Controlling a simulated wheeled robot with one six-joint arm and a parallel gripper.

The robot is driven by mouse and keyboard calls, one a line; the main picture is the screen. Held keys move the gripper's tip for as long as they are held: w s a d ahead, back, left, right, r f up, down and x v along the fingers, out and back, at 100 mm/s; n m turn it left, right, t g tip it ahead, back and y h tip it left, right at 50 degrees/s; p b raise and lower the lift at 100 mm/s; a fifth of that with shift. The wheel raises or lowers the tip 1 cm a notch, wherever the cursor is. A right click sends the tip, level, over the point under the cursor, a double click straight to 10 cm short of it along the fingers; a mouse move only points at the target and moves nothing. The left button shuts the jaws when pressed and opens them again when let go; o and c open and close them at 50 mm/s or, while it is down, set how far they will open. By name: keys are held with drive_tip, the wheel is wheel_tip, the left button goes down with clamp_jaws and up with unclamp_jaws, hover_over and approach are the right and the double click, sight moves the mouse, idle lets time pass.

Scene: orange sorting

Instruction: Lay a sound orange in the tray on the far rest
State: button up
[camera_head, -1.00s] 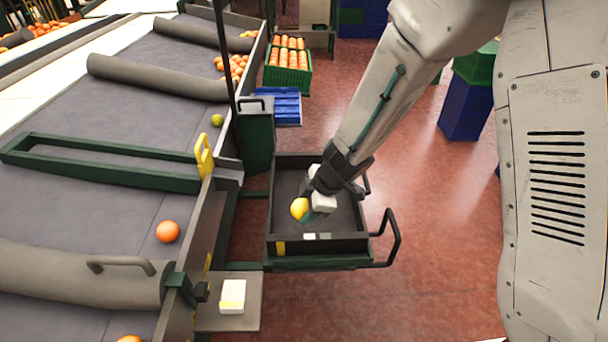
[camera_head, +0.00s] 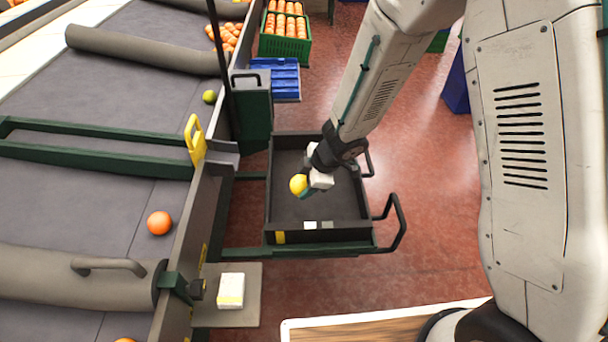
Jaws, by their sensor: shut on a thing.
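My gripper (camera_head: 309,187) is shut on a yellow fruit (camera_head: 299,184), whose left side shows past the fingers. It holds the fruit over the dark open tray (camera_head: 345,237) of a cart; the height above its floor is hard to tell. An orange (camera_head: 160,223) lies on the grey belt at the left, apart from my gripper. Part of another orange (camera_head: 125,340) shows at the bottom edge. A blue slatted tray (camera_head: 275,78) stands beyond the cart. A small yellow-green fruit (camera_head: 209,97) lies farther up the belt.
A green crate of oranges (camera_head: 285,48) stands at the back. Dark green rails (camera_head: 90,158) and a grey roller (camera_head: 80,280) cross the belt. A side plate (camera_head: 245,312) bears a white-and-yellow block (camera_head: 231,291). A wooden top (camera_head: 360,332) shows at the bottom. Red floor is open right of the cart.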

drive_tip(key=shift+f, duration=3.75)
drive_tip(key=shift+s+d, duration=0.1)
drive_tip(key=shift+f, duration=0.6)
drive_tip(key=o, duration=1.6)
drive_tip(key=shift+r, duration=4.05)
